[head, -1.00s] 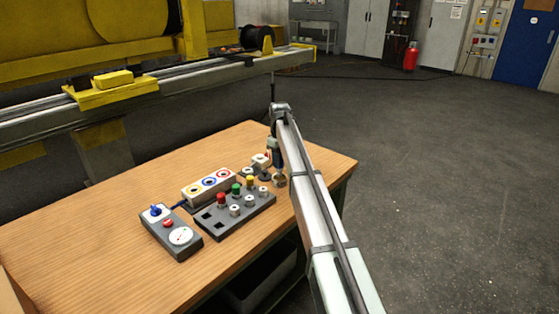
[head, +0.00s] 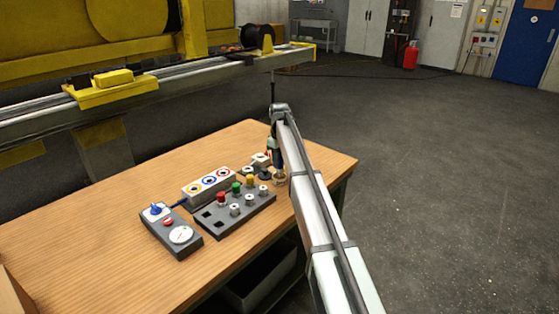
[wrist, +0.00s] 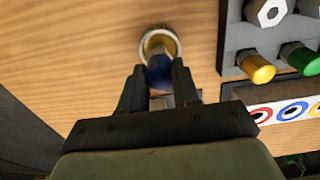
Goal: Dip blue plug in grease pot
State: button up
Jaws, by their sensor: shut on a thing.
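The blue plug (wrist: 159,74) is held between the two dark fingers of my gripper (wrist: 160,88) in the wrist view. Its far end is over or inside the mouth of the grease pot (wrist: 158,34), a round metal-rimmed pot with a yellowish inside. How deep the plug reaches is hidden by the plug itself. In the head view the grease pot (head: 280,180) stands on the wooden table near its right edge. My gripper (head: 277,168) is pointed down at it there, partly hidden by my arm.
A grey tray (head: 209,236) with red, green and yellow plugs and several metal pieces stands left of the pot. Behind it is a white socket block (head: 208,187) with yellow, blue and red rings. A control box (head: 172,240) lies further left.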

jog(key=shift+f, duration=0.95)
jog(key=shift+r, duration=0.15)
jog(key=shift+r, duration=2.9)
